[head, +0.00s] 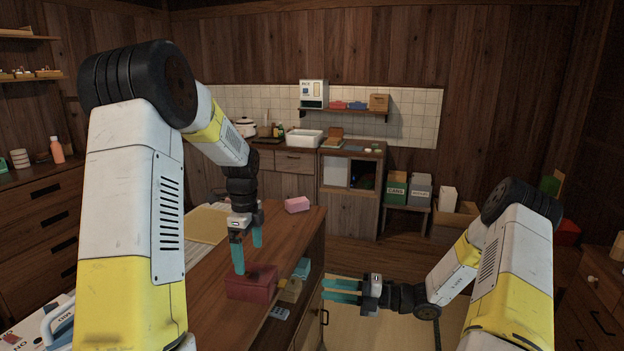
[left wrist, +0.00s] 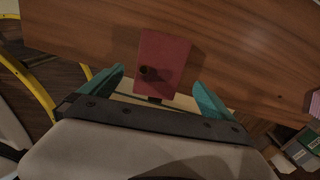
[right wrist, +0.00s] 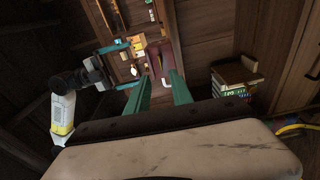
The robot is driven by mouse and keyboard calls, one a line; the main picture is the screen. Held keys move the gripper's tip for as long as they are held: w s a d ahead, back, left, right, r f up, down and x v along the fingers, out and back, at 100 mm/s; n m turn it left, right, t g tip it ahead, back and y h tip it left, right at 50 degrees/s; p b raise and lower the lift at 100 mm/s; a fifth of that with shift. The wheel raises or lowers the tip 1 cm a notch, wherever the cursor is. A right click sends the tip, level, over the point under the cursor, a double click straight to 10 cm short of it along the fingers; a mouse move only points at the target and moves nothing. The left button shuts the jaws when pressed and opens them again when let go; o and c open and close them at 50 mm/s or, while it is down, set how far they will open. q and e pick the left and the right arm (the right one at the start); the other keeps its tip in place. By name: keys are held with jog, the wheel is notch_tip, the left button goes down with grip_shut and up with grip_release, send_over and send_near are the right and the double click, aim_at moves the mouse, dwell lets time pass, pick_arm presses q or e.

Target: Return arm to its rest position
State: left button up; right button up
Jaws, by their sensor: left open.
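My left gripper (head: 249,257) is open and points down over the wooden counter, just above and behind a dark red box (head: 252,283). In the left wrist view the red box (left wrist: 163,62), with a small dark knob, shows between and beyond the spread fingers (left wrist: 158,82); nothing is clamped. My right gripper (head: 328,291) is held level to the right of the counter, pointing left. In the right wrist view its fingers (right wrist: 160,88) are apart with nothing held between them.
The wooden counter (head: 215,300) also bears a pink block (head: 297,204). Small items sit along its right side. A stool with a green box (head: 396,190) stands at the back. Tatami floor (head: 385,333) is open below my right gripper.

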pick_arm(q)
jog(key=shift+r, duration=0.85)
jog(key=s+r+n+t+h, duration=0.1)
jog(key=s+r+n+t, duration=0.2)
jog(key=s+r+n, duration=0.7)
pick_arm(e)
jog(key=s+r+n+g+h, duration=0.5)
jog(key=s+r+n+h, duration=0.55)
jog(key=n, duration=0.95)
pick_arm(q)
jog(key=s+d+r+n+t, duration=0.1)
jog(key=s+n, duration=0.3)
jog(key=s, duration=0.4)
jog(key=s+d+r+n+t+h, duration=0.1)
jog(key=s+r+n, duration=0.3)
jog(key=s, duration=0.4)
jog(key=shift+d+r+n+t, duration=0.3)
jog(key=shift+n+t, duration=0.3)
jog(key=shift+n, duration=0.2)
pick_arm(e)
jog(key=s+d+r+n+t+h, duration=0.2)
jog(key=s+d+r+n+t, duration=0.1)
jog(key=s+r+n, duration=0.3)
jog(key=s+d+r+n+t+h, duration=0.3)
jog(key=s+d+r+n+t, duration=0.1)
jog(key=r+n, duration=0.7)
jog(key=shift+s+d+r+n, duration=0.15)
jog(key=shift+s+d+n, duration=0.75)
jog(key=shift+s+n, duration=0.25)
